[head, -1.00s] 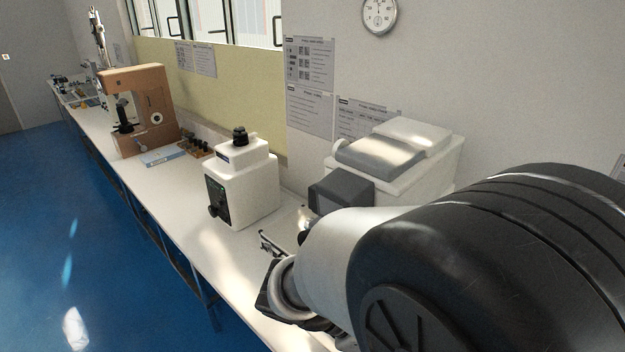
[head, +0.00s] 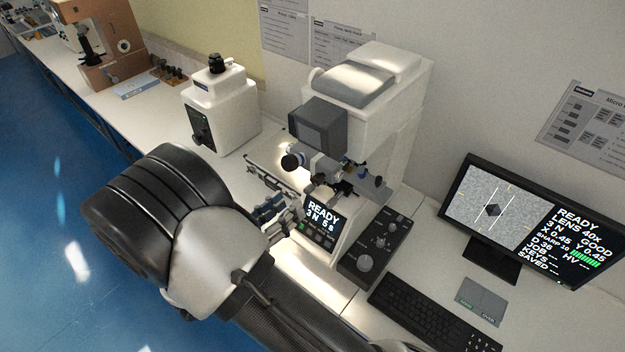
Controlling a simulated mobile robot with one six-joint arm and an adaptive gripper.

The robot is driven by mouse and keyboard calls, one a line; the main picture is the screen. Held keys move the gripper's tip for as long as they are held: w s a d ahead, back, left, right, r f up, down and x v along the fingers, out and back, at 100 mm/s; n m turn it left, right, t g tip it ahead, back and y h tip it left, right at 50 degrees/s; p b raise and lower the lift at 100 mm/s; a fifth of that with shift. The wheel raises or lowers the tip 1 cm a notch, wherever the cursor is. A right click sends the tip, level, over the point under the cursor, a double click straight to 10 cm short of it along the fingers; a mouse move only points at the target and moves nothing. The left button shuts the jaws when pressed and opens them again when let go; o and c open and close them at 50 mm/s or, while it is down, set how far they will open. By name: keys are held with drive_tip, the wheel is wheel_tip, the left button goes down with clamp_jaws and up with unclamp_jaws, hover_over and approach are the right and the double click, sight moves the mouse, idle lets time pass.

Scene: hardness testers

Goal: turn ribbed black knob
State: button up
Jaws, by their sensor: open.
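A round black knob (head: 290,161) sticks out on the left of the white hardness tester (head: 385,125), below its grey head. I cannot make out ribs at this size. Other black knobs sit on top (head: 216,63) and on the front (head: 198,140) of the white box-shaped unit (head: 228,106), so I cannot tell which is the ribbed one. My gripper (head: 279,187) is open and empty in front of the tester, just below the round knob and apart from it. My wrist and the gripper partly hide the tester's lower front and stage.
The tester's panel screen (head: 323,216) reads READY. A black control box (head: 376,246), keyboard (head: 428,312) and monitor (head: 528,222) stand to the right. An orange-brown machine (head: 102,50) stands far left. Blue floor (head: 45,190) lies open on the left.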

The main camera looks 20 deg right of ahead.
sight(315, 182)
drive_tip(key=p+x, duration=0.1)
drive_tip(key=x, duration=0.9)
drive_tip(key=shift+w+d, duration=0.15)
drive_tip(key=shift+d, duration=0.1)
drive_tip(key=shift+c, duration=0.6)
clamp_jaws()
